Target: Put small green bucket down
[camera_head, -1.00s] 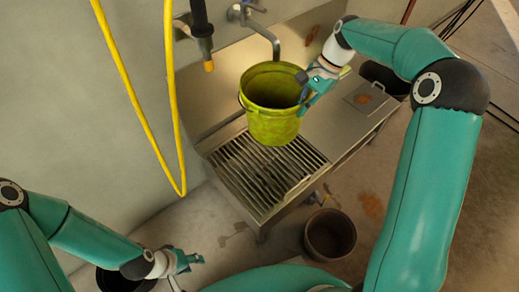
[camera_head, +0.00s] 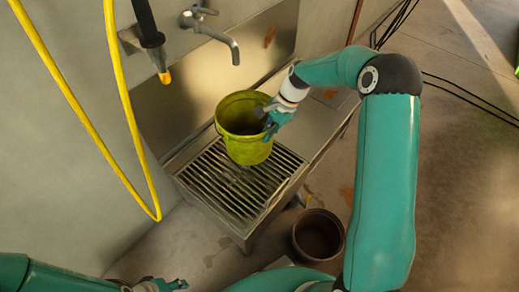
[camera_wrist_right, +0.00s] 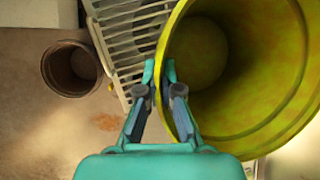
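The small green bucket (camera_head: 232,148), yellow-green and open at the top, is upright over the slatted grate (camera_head: 215,190) of a metal sink bench. Whether its base touches the slats cannot be told. My right gripper (camera_head: 266,117) is at the bucket's right rim. In the right wrist view, its fingertips (camera_wrist_right: 160,72) straddle the rim of the bucket (camera_wrist_right: 268,125), one finger inside and one outside, closed on the wall. My left gripper (camera_head: 168,285) is at the bottom edge, partly cut off and apart from the bucket; its opening is unclear.
A brown pot (camera_head: 318,236) stands on the floor right of the bench; it also shows in the right wrist view (camera_wrist_right: 72,68). A metal tap (camera_head: 212,30) juts from the wall behind the bucket. A yellow hose (camera_head: 125,105) hangs at left. The grate's front part is clear.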

